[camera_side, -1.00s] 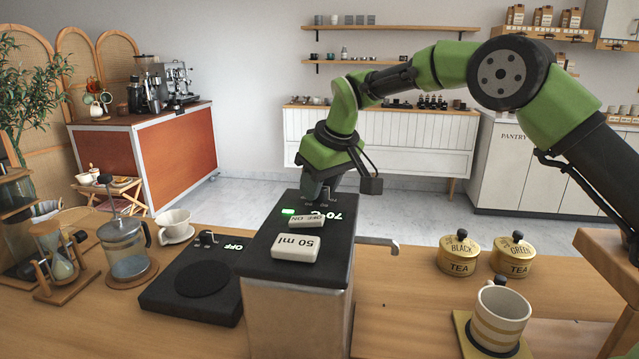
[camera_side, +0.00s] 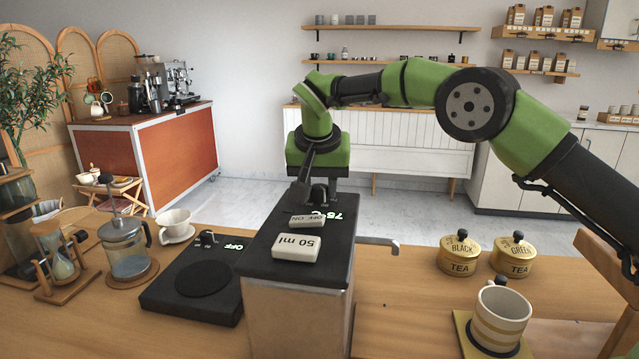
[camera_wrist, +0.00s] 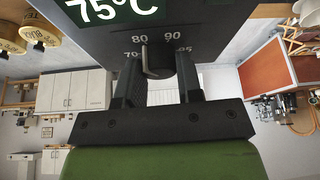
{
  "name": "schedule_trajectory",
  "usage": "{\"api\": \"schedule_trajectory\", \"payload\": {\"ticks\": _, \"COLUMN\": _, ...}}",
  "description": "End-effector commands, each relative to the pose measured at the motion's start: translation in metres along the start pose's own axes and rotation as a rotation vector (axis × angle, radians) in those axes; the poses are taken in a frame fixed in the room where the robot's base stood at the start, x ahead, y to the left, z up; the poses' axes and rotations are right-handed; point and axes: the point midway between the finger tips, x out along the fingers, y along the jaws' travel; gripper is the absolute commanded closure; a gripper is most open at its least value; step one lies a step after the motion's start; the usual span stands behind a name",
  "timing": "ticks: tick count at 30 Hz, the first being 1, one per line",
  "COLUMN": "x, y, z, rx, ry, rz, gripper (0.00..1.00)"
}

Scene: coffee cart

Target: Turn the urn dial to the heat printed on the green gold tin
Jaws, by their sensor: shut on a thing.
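The dark urn (camera_side: 300,310) stands mid-counter in the side view. Its dial (camera_wrist: 158,58) is at the far end of the top, with printed marks including 70, 80, 90 and 95. The display (camera_wrist: 108,10) reads 75°C in the wrist view. My gripper (camera_wrist: 158,85) is shut on the dial, one finger on each side. In the side view, my gripper (camera_side: 318,190) hides most of the dial. The green gold tin (camera_side: 513,257), labelled GREEN TEA, stands right of the BLACK TEA tin (camera_side: 459,255). Its heat is not readable in the side view.
An OFF/ON switch (camera_side: 307,221) and a 50 ml button (camera_side: 296,247) sit on the urn top near the dial. A spout (camera_side: 380,241) sticks out right. A striped mug (camera_side: 501,318) stands right; a French press (camera_side: 127,250) and cup (camera_side: 174,225) stand left.

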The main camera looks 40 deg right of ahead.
Motion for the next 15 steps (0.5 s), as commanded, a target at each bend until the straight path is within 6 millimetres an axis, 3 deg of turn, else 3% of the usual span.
{"api": "schedule_trajectory", "payload": {"ticks": 15, "x": -0.0005, "y": -0.0003, "z": -0.0001, "rx": 0.169, "ry": -0.001, "rz": 0.069, "gripper": 0.9}}
